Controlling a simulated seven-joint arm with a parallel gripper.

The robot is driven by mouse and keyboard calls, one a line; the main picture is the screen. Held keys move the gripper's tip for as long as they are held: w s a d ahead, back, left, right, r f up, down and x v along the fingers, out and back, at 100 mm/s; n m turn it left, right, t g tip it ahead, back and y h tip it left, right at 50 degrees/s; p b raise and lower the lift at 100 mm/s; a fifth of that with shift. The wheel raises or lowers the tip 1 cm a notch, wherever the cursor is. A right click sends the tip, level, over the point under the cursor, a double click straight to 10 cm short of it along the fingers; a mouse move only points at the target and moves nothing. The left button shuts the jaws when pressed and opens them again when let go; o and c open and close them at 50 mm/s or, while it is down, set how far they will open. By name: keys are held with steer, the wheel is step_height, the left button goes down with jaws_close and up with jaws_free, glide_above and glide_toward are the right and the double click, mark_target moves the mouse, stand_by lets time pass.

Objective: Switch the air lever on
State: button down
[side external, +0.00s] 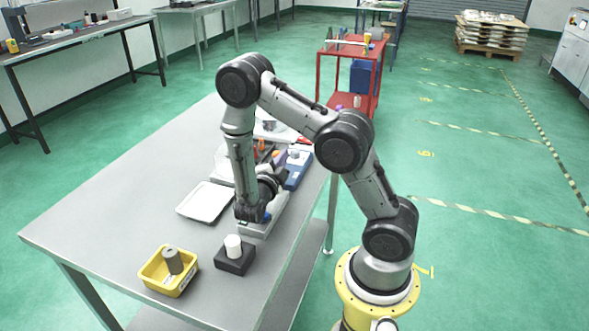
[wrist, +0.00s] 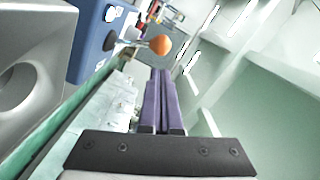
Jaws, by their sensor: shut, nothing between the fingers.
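The lever's orange ball knob (wrist: 160,45) shows in the wrist view on a thin stem beside a blue box (wrist: 100,38). I take this to be the air lever; whether it stands on or off I cannot tell. My gripper (wrist: 162,73) has its two purple fingers shut together and empty. The fingertips lie just below the knob in the picture; whether they touch it is unclear. In the side view the blue box (side external: 298,170) stands at the table's right edge, and my wrist hides part of the area around the gripper.
On the grey table (side external: 110,215) are a white tray (side external: 206,202), a yellow bin (side external: 157,276) with a grey cylinder, and a black block (side external: 235,262) with a white cylinder. A grey casting-like body (wrist: 35,60) fills the wrist view's left. The table's left part is clear.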

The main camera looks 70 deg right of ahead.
steer(key=s+r, duration=0.2)
steer(key=s, duration=0.1)
steer(key=shift+a+r, duration=0.1)
steer(key=shift+a, duration=0.25)
steer(key=a, duration=1)
steer(key=shift+s+r, duration=0.15)
steer(key=shift+s, duration=0.05)
